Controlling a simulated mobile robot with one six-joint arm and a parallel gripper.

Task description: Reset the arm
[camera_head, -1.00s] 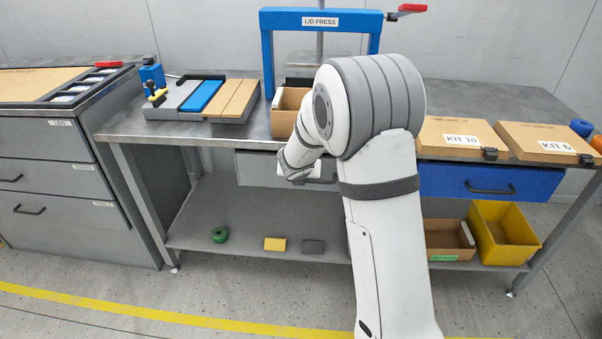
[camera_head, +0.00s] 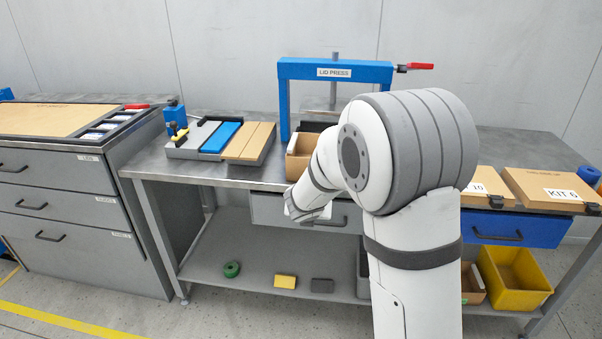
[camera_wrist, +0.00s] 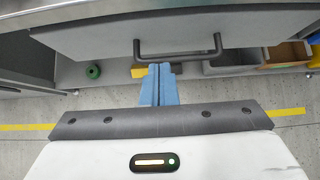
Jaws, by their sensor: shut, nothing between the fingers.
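My gripper (camera_wrist: 159,85) shows in the wrist view as two blue fingers side by side, shut with nothing between them. Its tips lie in front of the drawer handle (camera_wrist: 178,47) in the picture; I cannot tell if they touch it. In the head view my white and grey arm stands before the workbench (camera_head: 210,176), bent down toward the grey drawer (camera_head: 262,208) under the bench top. My arm hides the fingers there, along with part of the drawer and the bench's middle.
On the bench stand a blue lid press (camera_head: 335,70), an open cardboard box (camera_head: 300,158) and kit boxes such as KIT 6 (camera_head: 545,190). A yellow bin (camera_head: 515,278) and a green round part (camera_head: 231,269) sit on the lower shelf. A drawer cabinet (camera_head: 60,205) stands left.

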